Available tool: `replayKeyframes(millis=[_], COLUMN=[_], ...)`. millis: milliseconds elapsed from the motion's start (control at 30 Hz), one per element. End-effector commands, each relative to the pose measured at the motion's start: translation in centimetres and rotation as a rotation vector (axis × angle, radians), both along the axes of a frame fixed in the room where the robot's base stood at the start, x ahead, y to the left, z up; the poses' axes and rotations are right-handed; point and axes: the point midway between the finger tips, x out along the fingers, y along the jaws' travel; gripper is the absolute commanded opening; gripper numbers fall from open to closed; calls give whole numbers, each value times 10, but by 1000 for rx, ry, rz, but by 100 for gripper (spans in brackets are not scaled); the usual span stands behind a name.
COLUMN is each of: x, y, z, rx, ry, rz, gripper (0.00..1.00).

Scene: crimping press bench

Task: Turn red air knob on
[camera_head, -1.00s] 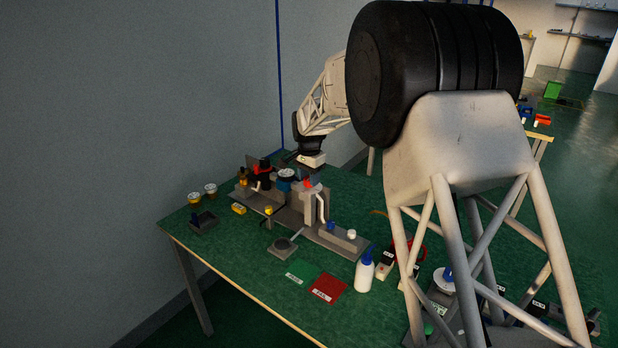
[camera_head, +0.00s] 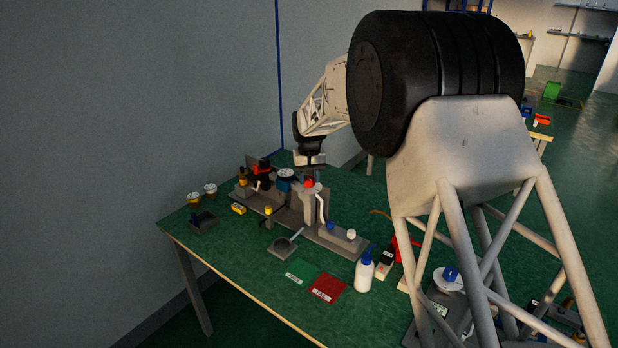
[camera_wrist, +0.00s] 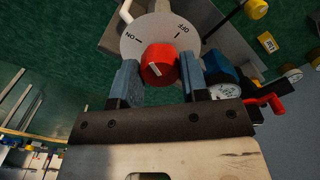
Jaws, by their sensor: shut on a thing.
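The red air knob (camera_wrist: 158,65) sits on a round white dial (camera_wrist: 135,42) marked ON at left and OFF at right. My gripper (camera_wrist: 157,75) has one blue finger on each side of the knob and is shut on it. A white line shows on the knob's face, but I cannot tell which label it points to. In the head view the red knob (camera_head: 309,184) is on top of a grey post on the press bench, and my gripper (camera_head: 308,177) reaches down over it from above. The fingers partly hide it there.
A pressure gauge (camera_wrist: 224,91) and a red-handled part (camera_wrist: 270,103) stand close right of the knob in the wrist view. The left front tabletop is clear.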

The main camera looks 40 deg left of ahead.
Motion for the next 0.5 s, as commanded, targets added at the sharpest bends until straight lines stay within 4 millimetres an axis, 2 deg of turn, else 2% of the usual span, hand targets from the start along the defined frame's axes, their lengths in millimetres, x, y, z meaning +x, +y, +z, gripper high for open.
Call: replayKeyframes(millis=[300, 500], x=[0, 0], y=[0, -1], z=[0, 0], rx=[-1, -1], ry=[1, 1], rz=[284, 413], gripper=[17, 17])
